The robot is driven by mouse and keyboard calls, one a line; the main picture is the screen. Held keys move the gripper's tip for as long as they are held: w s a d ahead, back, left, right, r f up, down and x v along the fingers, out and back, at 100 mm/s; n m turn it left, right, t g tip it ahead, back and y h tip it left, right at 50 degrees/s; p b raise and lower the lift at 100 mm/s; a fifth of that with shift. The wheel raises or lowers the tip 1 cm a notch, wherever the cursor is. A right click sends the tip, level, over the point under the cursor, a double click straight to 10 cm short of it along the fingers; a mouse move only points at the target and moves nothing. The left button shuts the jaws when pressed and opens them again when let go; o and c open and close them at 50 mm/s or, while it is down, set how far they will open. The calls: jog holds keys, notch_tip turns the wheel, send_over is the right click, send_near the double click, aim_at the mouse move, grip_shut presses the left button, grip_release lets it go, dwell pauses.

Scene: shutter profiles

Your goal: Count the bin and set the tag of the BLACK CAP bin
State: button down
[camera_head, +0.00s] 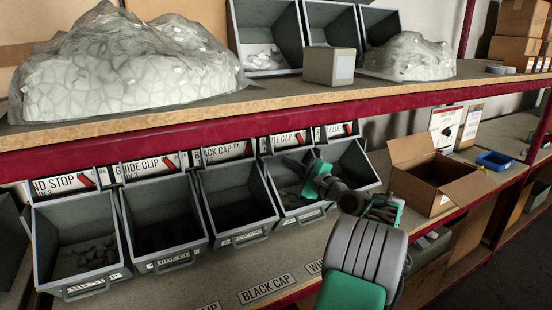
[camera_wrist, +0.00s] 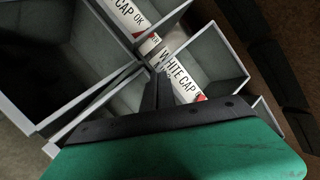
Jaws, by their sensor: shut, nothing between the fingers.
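In the wrist view the end of a sign reading "CAP OK" (camera_wrist: 130,14) shows at the top. My gripper (camera_head: 298,164) is over the neighbouring WHITE CAP bin. In the wrist view its shut, empty fingers (camera_wrist: 160,76) point toward the WHITE CAP sign (camera_wrist: 179,75) and partly cover it.
GUIDE CLIP (camera_head: 165,215) and END STOP (camera_head: 80,240) bins stand to the left. An open cardboard box (camera_head: 432,180) and blue tray (camera_head: 495,161) are to the right. The upper shelf's red edge (camera_head: 180,127) runs above the signs, with wrapped bundles (camera_head: 125,65) on it.

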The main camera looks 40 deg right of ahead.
send_near(254, 143)
jog(key=w+d, duration=0.1)
jog(key=w, duration=0.1)
jog(key=w+d+f+p, duration=0.1)
jog(key=w+d, duration=0.1)
jog(key=shift+w+d+f, duration=0.15)
jog(key=shift+d, duration=0.15)
jog(key=a, duration=0.1)
jog(key=w+a+r, duration=0.1)
jog(key=a, duration=0.1)
jog(key=shift+w+r, duration=0.15)
jog(key=shift+r, duration=0.2)
jog(key=shift+w+a, duration=0.1)
jog(key=shift+w, duration=0.05)
